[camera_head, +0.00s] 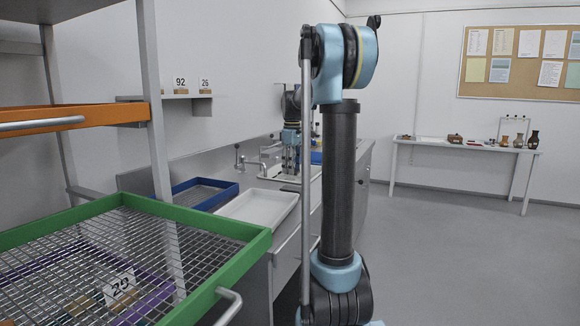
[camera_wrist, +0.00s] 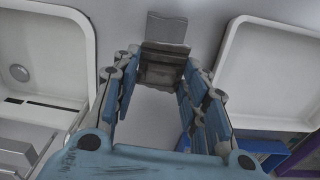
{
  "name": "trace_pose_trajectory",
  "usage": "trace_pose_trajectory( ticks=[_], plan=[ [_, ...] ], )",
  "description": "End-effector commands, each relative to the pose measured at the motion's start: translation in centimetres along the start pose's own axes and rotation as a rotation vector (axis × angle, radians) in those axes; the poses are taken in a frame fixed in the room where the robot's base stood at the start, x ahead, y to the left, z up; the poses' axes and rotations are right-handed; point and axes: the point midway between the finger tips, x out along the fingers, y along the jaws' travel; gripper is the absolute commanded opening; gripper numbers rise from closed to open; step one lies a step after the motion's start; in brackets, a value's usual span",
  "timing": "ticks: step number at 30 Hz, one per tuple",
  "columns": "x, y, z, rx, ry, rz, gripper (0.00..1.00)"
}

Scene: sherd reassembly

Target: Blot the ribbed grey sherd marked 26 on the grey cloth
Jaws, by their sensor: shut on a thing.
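In the wrist view my gripper (camera_wrist: 161,80) is shut on a grey sherd (camera_wrist: 160,70), held between its fingertips. The sherd has a dark, banded face, and a paler flat grey part shows just beyond it; I cannot tell whether that part is sherd or cloth. No number 26 is readable on the sherd. The gripper is over the counter, between a white basin and a white tray. In the head view my arm hides much of the counter, and the sherd cannot be made out. I cannot pick out the grey cloth with certainty.
The white basin (camera_wrist: 45,88) has a round drain. The white tray (camera_head: 262,206) and a blue mesh tray (camera_head: 232,188) stand on the counter. A green-rimmed mesh tray (camera_head: 222,232) is at near left, below an orange shelf (camera_head: 95,114). Number cards 92 and 26 stand on a wall shelf (camera_head: 165,97).

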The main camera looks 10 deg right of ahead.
Motion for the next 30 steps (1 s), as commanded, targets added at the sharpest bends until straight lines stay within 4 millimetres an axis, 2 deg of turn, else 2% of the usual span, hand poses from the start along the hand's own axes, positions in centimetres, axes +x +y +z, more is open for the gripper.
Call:
trace_pose_trajectory(
  ticks=[18,30],
  plan=[
    [4.6,-0.2,-0.3,-0.005,0.000,0.000,0.15],
    [5.3,-0.2,-0.3,-0.005,0.000,0.000,0.15]
  ],
)
